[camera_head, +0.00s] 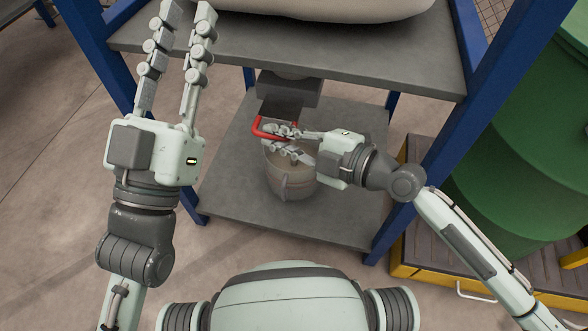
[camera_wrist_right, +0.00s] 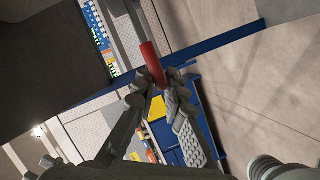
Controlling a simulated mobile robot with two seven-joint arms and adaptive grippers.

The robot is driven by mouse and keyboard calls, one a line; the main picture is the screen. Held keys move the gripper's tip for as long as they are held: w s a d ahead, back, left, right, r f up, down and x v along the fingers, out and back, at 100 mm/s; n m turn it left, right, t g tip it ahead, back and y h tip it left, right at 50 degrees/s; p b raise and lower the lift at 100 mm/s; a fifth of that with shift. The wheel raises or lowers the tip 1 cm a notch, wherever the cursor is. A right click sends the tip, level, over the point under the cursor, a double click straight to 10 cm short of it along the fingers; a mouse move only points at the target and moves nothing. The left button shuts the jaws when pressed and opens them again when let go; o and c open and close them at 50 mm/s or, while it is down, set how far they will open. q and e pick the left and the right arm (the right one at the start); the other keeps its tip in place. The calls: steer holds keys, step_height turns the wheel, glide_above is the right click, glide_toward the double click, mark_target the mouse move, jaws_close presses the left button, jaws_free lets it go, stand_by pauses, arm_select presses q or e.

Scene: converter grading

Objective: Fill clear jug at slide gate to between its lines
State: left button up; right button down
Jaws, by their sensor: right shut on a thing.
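The slide gate (camera_head: 288,92) is a dark box with a chute under the upper shelf, with a red handle (camera_head: 262,130) at its front. My right gripper (camera_head: 290,142) is shut on the red handle. In the right wrist view the fingers close around the lower end of the red handle (camera_wrist_right: 152,62). The clear jug (camera_head: 291,183) stands upright on the lower shelf below the gate. My right gripper hides part of its mouth, and its lines and fill level cannot be made out. My left gripper (camera_head: 182,20) is raised at the left, empty, its fingers apart.
The lower shelf (camera_head: 235,185) is clear around the jug. Blue posts (camera_head: 480,125) frame the rack, and a pale sack (camera_head: 320,8) lies on the upper shelf (camera_head: 420,62). A green drum (camera_head: 530,150) stands on a yellow-edged pallet (camera_head: 430,272) at the right.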

steer(key=shift+w+d+f+b, duration=0.2)
steer(key=shift+w+d+b, duration=0.1)
steer(key=shift+w, duration=0.25)
steer(key=shift+w+d+f+b, duration=0.15)
steer(key=shift+w+b, duration=0.15)
steer(key=shift+w, duration=0.2)
steer(key=c, duration=1.5)
jaws_free()
steer(key=shift+w+r, duration=0.1)
steer(key=shift+r, duration=0.1)
steer(key=v, duration=0.7)
steer(key=shift+d, duration=0.15)
